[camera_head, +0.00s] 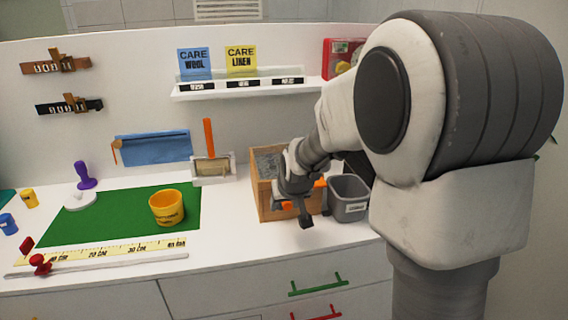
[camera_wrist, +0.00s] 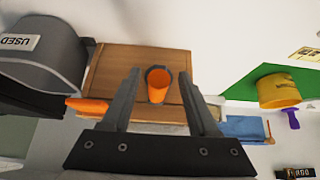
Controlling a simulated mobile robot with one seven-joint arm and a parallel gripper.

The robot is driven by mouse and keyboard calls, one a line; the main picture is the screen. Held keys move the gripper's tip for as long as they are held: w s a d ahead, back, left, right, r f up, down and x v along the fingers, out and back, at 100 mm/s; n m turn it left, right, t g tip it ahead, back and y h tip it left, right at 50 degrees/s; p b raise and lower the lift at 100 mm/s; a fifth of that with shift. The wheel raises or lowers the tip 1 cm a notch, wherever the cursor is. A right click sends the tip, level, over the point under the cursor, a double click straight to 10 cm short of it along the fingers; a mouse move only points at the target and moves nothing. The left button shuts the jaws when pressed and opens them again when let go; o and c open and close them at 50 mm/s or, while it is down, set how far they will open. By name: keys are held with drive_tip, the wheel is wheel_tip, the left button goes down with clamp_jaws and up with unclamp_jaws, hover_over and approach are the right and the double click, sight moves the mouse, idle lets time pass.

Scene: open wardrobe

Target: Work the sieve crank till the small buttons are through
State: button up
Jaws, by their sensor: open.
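The sieve is a wooden box (camera_head: 268,200) with a grey top (camera_head: 267,162), on the white counter right of the green mat. Its wooden face (camera_wrist: 120,65) fills the middle of the wrist view. An orange crank knob (camera_wrist: 158,88) with a dark ring points at the wrist camera. My gripper (camera_head: 301,214) is at the front of the box, with its fingers open on either side of the knob. I see gaps between knob and fingers. A second orange part (camera_wrist: 88,105) shows beside the box. The small buttons cannot be made out.
A grey bin (camera_head: 349,205), labelled USED in the wrist view (camera_wrist: 40,60), stands close to the right of the box. A yellow cup (camera_head: 167,208) stands on the green mat (camera_head: 120,215). A framed stand with an orange lever (camera_head: 209,138) is left of the box.

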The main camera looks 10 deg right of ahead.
drive_tip(key=p+v, duration=0.2)
drive_tip(key=v, duration=0.4)
drive_tip(key=shift+s, duration=0.1)
drive_tip(key=s+r+p, duration=0.2)
drive_tip(key=s+r, duration=0.3)
drive_tip(key=s, duration=0.3)
drive_tip(key=s+r+p, duration=0.3)
drive_tip(key=s+r, duration=0.2)
drive_tip(key=s, duration=0.4)
drive_tip(key=s+r+g+p, duration=0.1)
drive_tip(key=s+r+p, duration=0.2)
drive_tip(key=s+r, duration=0.2)
drive_tip(key=s, duration=0.3)
drive_tip(key=shift+s+r, duration=0.35)
idle(0.4)
